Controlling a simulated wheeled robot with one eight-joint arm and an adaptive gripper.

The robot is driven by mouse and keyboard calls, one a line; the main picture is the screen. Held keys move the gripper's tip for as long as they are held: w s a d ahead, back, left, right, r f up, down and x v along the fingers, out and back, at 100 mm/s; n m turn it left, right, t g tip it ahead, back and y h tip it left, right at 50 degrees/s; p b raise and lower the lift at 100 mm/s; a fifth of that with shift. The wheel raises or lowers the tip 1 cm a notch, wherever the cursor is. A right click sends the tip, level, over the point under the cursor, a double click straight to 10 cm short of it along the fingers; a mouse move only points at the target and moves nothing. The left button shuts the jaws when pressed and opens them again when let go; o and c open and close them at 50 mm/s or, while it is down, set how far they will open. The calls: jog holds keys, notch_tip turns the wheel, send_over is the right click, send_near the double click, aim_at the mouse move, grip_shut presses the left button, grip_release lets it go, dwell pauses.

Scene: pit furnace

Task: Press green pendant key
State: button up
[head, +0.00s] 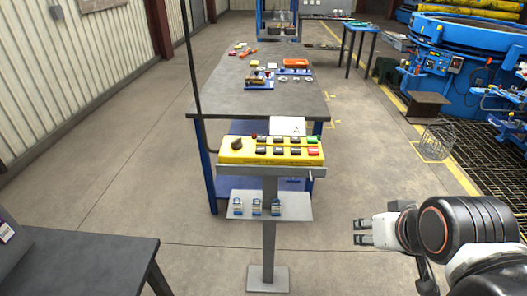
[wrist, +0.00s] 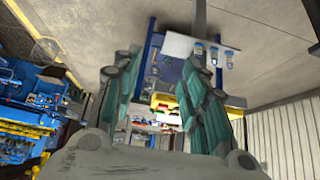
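The yellow pendant (head: 228,157) lies on top of a grey stand near the middle of the head view. It carries a black knob on its left and two rows of mostly dark keys. The green pendant key (head: 312,139) is at the right end of the back row, with a red key (head: 314,151) in front of it. My gripper (head: 357,232) is to the right of the stand, apart from the pendant and empty, with its fingers spread. In the wrist view, the pendant (wrist: 163,101) shows partly between the open fingers (wrist: 160,68); the green key cannot be made out there.
The stand's lower shelf (head: 297,206) holds several small blue-and-white items. A workbench (head: 225,98) with parts on it stands behind the pendant. A dark table (head: 90,255) is at the lower left. Blue machinery (head: 455,50) and a wire basket (head: 436,143) are at the right.

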jog(key=shift+c, duration=0.6)
grip_shut()
dwell(0.6)
